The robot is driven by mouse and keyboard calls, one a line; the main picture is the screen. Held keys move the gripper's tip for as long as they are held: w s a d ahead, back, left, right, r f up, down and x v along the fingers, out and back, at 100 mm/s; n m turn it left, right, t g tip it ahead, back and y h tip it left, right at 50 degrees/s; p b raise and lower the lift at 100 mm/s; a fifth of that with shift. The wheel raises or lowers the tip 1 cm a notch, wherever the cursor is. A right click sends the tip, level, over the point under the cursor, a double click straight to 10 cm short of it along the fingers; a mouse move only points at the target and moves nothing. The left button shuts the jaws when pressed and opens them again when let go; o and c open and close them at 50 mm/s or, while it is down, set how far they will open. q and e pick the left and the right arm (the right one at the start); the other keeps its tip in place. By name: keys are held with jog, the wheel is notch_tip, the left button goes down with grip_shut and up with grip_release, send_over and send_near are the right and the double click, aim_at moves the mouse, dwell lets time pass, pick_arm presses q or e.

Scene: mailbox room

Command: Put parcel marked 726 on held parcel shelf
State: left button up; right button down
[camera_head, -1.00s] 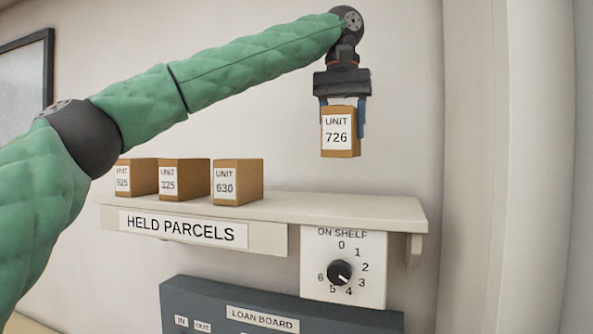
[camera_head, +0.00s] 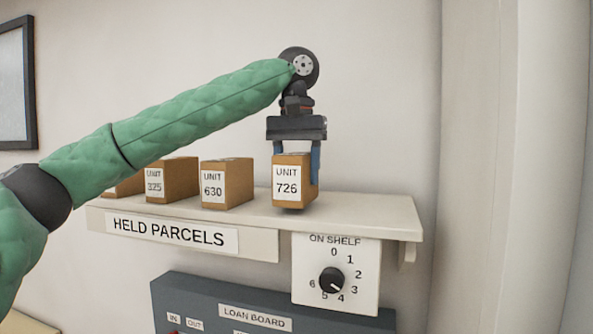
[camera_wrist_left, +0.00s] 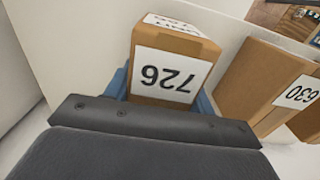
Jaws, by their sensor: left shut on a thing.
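The parcel marked 726 (camera_head: 287,186) is a small brown box with a white "UNIT 726" label facing the head camera. My left gripper (camera_head: 295,165) points down and is shut on it, one blue finger on each side. The parcel is upright at the held parcel shelf (camera_head: 365,217), right of the parcel marked 630 (camera_head: 228,184), with a gap between. Its bottom is at or just above the shelf top; I cannot tell if it touches. The left wrist view also shows parcel 726 (camera_wrist_left: 172,75) between the fingers. My right gripper is not in view.
Parcel 325 (camera_head: 172,180) and another parcel, partly hidden by my arm, stand left of 630. A dial marked "ON SHELF" (camera_head: 333,281) hangs under the shelf's front. The loan board (camera_head: 235,300) is below. The shelf's right end is bare.

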pick_arm(q)
jog(key=shift+s+a+f, duration=0.15)
jog(key=shift+s+f, duration=0.1)
jog(key=shift+f, duration=0.1)
jog(key=shift+w+f, duration=0.1)
jog(key=shift+f, duration=0.1)
jog(key=shift+w, duration=0.1)
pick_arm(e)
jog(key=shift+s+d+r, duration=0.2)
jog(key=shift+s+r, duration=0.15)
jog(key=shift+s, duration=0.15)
pick_arm(q)
jog(key=shift+f, duration=0.1)
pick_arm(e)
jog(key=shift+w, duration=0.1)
pick_arm(q)
jog(key=o, duration=1.4)
jog(key=shift+r, duration=0.55)
notch_tip(320, 180, up, 9)
jog(key=shift+f+b, duration=0.1)
jog(key=shift+b, duration=1.1)
jog(key=shift+r, duration=1.15)
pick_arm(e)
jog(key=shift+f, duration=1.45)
